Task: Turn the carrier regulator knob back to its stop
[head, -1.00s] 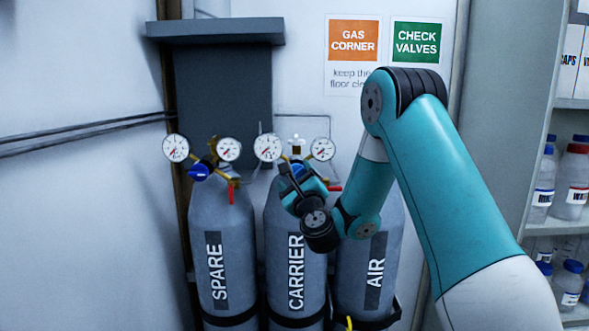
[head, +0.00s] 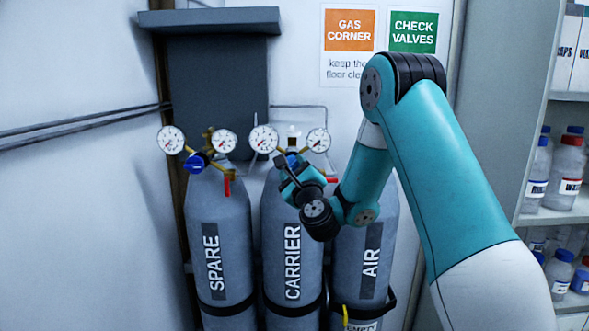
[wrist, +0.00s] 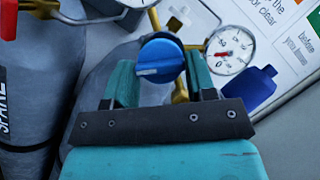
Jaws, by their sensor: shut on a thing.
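The blue carrier regulator knob (wrist: 159,60) sits between the two teal fingers of my gripper (wrist: 162,78) in the wrist view. A pale ridge runs across its face. My gripper is shut on the knob, one finger on each side. In the head view my gripper (head: 285,168) is at the regulator on top of the grey carrier cylinder (head: 274,215). It hides most of the knob there. Two round gauges flank this regulator, the left one (head: 264,139) and the right one (head: 319,140), which also shows in the wrist view (wrist: 231,50).
The spare cylinder (head: 205,275) stands to the left with its own blue knob (head: 194,163) and gauges. The air cylinder (head: 348,275) stands to the right, partly behind my arm. A shelf (head: 545,218) with bottles is at the far right.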

